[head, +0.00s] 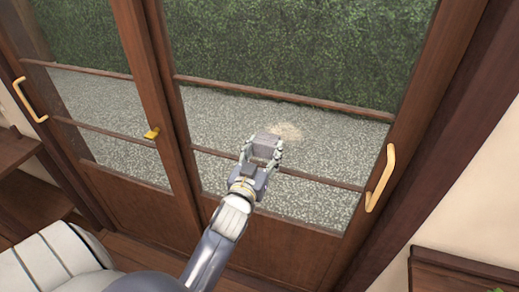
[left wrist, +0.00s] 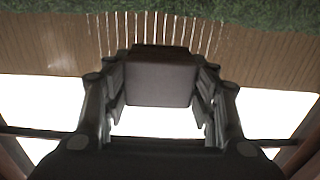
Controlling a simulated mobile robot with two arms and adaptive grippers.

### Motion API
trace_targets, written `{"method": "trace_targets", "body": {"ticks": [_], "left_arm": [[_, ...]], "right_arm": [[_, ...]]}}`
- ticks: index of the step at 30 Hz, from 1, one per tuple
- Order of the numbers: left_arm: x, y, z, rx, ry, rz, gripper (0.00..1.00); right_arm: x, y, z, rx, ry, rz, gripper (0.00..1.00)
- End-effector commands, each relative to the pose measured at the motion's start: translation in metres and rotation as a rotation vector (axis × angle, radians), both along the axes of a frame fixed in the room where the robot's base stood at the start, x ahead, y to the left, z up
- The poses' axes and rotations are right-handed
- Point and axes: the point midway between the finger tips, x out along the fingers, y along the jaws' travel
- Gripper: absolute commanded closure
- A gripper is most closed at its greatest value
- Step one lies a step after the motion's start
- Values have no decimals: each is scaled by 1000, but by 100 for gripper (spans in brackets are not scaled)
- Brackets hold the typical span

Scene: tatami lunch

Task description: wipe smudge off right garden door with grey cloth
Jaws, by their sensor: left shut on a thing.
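The right garden door (head: 388,228) is a wood-framed glass door with a long yellow handle on its right side. A pale beige smudge (head: 288,131) shows on its glass, just up and to the right of my left gripper. My left gripper (head: 262,155) is shut on the grey cloth (head: 264,146), a folded block held between its fingers. The cloth (left wrist: 161,77) also shows dark between the fingers in the left wrist view. The cloth is near the glass beside the smudge; I cannot tell whether it touches. My right gripper is not in view.
The left garden door (head: 120,190) has a yellow handle (head: 30,100) at its left, and a small yellow latch (head: 152,133) sits where the doors meet. A wooden shelf (head: 18,150) stands at the left, and a wooden cabinet (head: 455,275) at the lower right.

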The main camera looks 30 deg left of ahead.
Motion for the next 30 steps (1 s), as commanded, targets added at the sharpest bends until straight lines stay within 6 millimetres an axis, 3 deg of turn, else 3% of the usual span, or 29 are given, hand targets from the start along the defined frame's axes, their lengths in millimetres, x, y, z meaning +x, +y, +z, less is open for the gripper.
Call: {"method": "trace_targets", "body": {"ticks": [6, 30], "left_arm": [[4, -18, 0, -2, -1, 0, 66], [17, -61, 1, -6, -2, 0, 66]], "right_arm": [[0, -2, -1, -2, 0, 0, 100], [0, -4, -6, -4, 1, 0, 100]]}}
